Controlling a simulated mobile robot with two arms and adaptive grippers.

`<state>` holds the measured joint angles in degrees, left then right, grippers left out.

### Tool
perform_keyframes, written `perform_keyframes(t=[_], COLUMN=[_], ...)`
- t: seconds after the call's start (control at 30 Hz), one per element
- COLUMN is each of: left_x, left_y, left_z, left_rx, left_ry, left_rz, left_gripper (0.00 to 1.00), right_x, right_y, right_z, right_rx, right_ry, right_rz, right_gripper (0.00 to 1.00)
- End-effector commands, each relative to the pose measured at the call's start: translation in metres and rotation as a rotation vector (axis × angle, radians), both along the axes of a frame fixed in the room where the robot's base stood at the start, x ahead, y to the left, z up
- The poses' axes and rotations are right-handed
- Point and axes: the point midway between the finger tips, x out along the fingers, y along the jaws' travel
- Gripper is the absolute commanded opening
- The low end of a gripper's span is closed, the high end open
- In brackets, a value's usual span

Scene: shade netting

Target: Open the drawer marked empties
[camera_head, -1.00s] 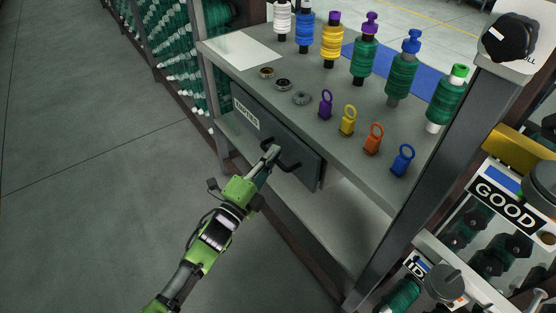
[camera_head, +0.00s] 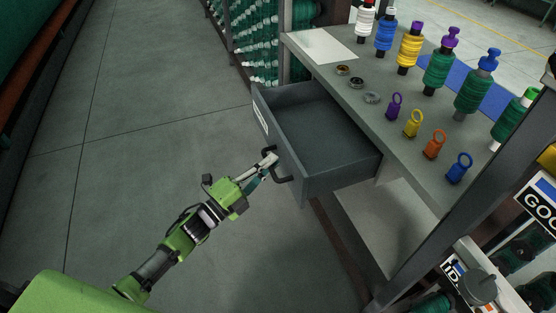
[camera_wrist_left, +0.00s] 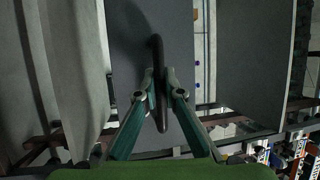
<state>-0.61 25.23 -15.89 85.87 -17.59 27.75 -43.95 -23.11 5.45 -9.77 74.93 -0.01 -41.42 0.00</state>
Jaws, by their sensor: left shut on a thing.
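The grey drawer (camera_head: 322,132) under the tabletop is pulled well out, and its inside looks empty. Its front (camera_head: 281,142) carries a white label (camera_head: 262,117), seen at too steep an angle to read. My left gripper (camera_head: 270,162) is shut on the drawer's dark handle (camera_head: 283,179). In the left wrist view the two fingers close around the upright-looking handle bar (camera_wrist_left: 158,60), in front of the grey drawer face (camera_wrist_left: 130,60). My right gripper is not in view.
The grey table (camera_head: 400,130) above holds several thread spools (camera_head: 437,70), coloured ringed tags (camera_head: 413,123), small rings and a white sheet (camera_head: 320,46). A table post (camera_head: 470,190) stands at the right. The floor (camera_head: 140,110) left of the drawer is clear.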

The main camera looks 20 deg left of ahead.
Motion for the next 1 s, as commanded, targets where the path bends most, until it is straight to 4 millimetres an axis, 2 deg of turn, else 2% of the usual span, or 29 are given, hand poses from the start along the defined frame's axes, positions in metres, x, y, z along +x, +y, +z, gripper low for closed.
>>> perform_keyframes(t=[0.3,0.33,0.37,0.4,0.77,0.87,1.0], left_x=[0.000,0.000,0.000,0.000,-0.002,-0.010,-0.032], left_y=[0.000,0.000,0.000,0.000,0.002,0.007,0.019], left_z=[-0.001,-0.001,-0.001,-0.001,-0.001,-0.004,-0.009], left_rx=[0.000,0.000,0.000,0.000,0.000,0.001,0.001], left_ry=[0.001,0.001,0.001,0.001,0.002,0.003,0.006], left_rz=[0.001,0.001,0.001,0.001,0.001,0.002,0.002], left_gripper=[0.00,0.16,0.24,0.26,0.26,0.26,0.26], right_x=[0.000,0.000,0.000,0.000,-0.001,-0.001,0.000], right_y=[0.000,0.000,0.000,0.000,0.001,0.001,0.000], right_z=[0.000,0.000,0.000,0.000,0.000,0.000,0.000], right_rx=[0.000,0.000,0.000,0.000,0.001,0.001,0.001], right_ry=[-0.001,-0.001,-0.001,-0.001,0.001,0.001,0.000], right_rz=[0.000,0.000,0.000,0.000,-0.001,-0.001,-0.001], right_gripper=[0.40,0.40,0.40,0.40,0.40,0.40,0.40])
